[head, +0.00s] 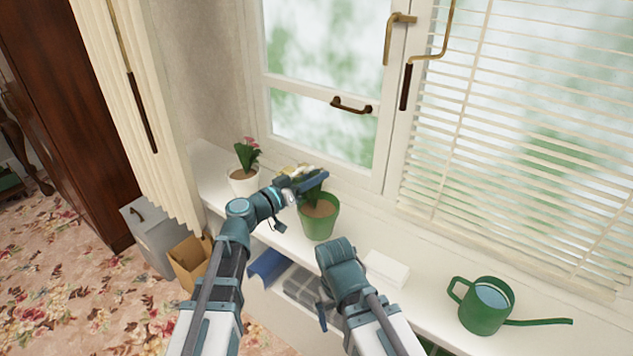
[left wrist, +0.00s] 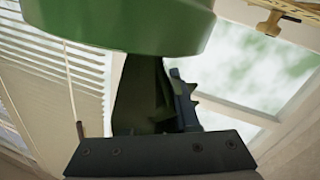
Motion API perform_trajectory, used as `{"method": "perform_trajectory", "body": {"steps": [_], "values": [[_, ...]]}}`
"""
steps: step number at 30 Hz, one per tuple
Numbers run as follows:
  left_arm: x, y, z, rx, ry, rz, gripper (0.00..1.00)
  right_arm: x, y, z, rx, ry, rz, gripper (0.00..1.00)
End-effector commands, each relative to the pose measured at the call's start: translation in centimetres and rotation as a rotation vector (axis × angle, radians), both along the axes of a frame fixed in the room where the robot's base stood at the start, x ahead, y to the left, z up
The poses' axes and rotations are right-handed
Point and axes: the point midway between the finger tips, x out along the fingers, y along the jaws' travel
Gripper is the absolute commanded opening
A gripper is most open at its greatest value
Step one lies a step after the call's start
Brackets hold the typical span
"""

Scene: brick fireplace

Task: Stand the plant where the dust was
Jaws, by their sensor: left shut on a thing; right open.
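A plant in a green pot (head: 320,222) stands at the window sill, with brown soil showing and its leaves mostly hidden behind my gripper. My left gripper (head: 312,185) is shut on the plant just above the pot's rim. In the left wrist view, the green pot (left wrist: 120,25) fills the top and a dark green part of the plant (left wrist: 142,95) lies at the jaws. I cannot tell whether the pot touches the sill. My right gripper (head: 323,312) is open, low in front of the sill, and mostly hidden by its own arm. I see no dust.
A pink-flowered plant in a white pot (head: 243,181) stands left on the sill (head: 420,312). A yellow and white object (head: 297,170) lies behind my left gripper. A white block (head: 386,269) and a green watering can (head: 486,306) stand to the right. Bare sill lies between them.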

Motion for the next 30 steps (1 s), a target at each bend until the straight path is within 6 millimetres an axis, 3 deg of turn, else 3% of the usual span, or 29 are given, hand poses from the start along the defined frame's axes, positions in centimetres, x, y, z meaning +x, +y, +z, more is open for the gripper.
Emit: {"method": "perform_trajectory", "body": {"steps": [10,19,30], "values": [[0.5,0.0,0.0,-0.002,0.001,0.0,0.0,0.0,0.0,0.0,0.0,0.0,0.0,0.99],[2.4,0.1,-0.3,-0.002,0.001,0.0,0.0,0.0,0.0,-0.3,0.0,0.0,0.0,0.99],[2.1,0.2,-2.9,-0.002,0.001,-0.001,0.0,0.0,0.0,-3.0,0.0,0.0,0.0,0.99]]}}
